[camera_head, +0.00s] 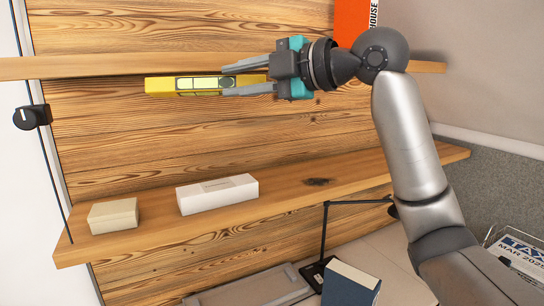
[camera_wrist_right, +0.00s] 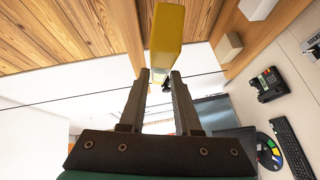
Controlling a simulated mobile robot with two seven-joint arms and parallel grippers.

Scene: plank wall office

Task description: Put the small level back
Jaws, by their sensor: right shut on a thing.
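The small level is a yellow bar with a pale greenish vial section (camera_head: 160,85). My right gripper (camera_head: 229,80) is shut on it and holds it level in front of the plank wall, just below the upper shelf (camera_head: 100,66). The level sticks out to the left of the fingers in the head view. Its yellow body (camera_wrist_right: 167,38) also shows beyond the fingertips of my right gripper (camera_wrist_right: 160,76) in the right wrist view. Part of the level is hidden behind the fingers. My left gripper is not in view.
The lower shelf (camera_head: 290,194) holds a beige box (camera_head: 113,216) and a white box (camera_head: 218,194), with bare board to their right. An orange-red book (camera_head: 351,22) stands on the upper shelf behind my arm. A black lamp (camera_head: 324,235) and a blue book (camera_head: 350,283) are below.

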